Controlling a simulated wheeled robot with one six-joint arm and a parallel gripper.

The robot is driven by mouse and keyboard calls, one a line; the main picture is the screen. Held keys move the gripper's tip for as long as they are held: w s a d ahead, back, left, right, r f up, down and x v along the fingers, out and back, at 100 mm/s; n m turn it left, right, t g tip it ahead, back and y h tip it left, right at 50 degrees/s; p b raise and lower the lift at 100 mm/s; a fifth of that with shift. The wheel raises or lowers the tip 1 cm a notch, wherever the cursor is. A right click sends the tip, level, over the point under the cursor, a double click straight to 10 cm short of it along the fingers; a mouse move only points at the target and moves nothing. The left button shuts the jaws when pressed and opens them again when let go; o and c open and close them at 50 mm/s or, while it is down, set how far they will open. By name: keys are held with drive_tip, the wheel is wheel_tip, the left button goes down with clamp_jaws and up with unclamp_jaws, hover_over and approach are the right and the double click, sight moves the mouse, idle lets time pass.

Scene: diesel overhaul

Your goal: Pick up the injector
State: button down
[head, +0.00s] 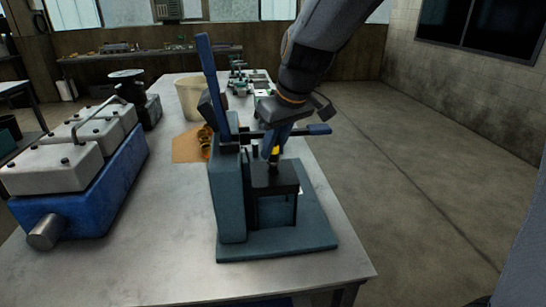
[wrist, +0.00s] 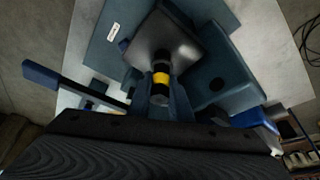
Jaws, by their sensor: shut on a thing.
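The injector (head: 274,153) is a small dark upright cylinder with a yellow band. It stands at the black block (head: 274,178) of a teal bench fixture (head: 229,200). In the wrist view the injector (wrist: 161,78) is between the two blue fingers, over the dark square top of the block. My gripper (head: 277,140) comes down from above and is shut on the injector; it also shows in the wrist view (wrist: 161,92). The injector's lower end is close to the block; I cannot tell whether it touches.
A tall blue lever (head: 208,70) rises at the fixture's left, close to my gripper. A blue engine with pale covers (head: 75,150) stands left. A beige bucket (head: 191,98), brass parts (head: 205,140) on an orange sheet and green parts (head: 250,82) lie behind.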

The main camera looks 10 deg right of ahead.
wheel_tip(320, 180, up, 15)
drive_tip(key=b, duration=0.2)
drive_tip(key=shift+r+b, duration=0.15)
drive_tip(key=shift+b, duration=0.25)
drive_tip(key=c, duration=2.2)
unclamp_jaws()
clamp_jaws()
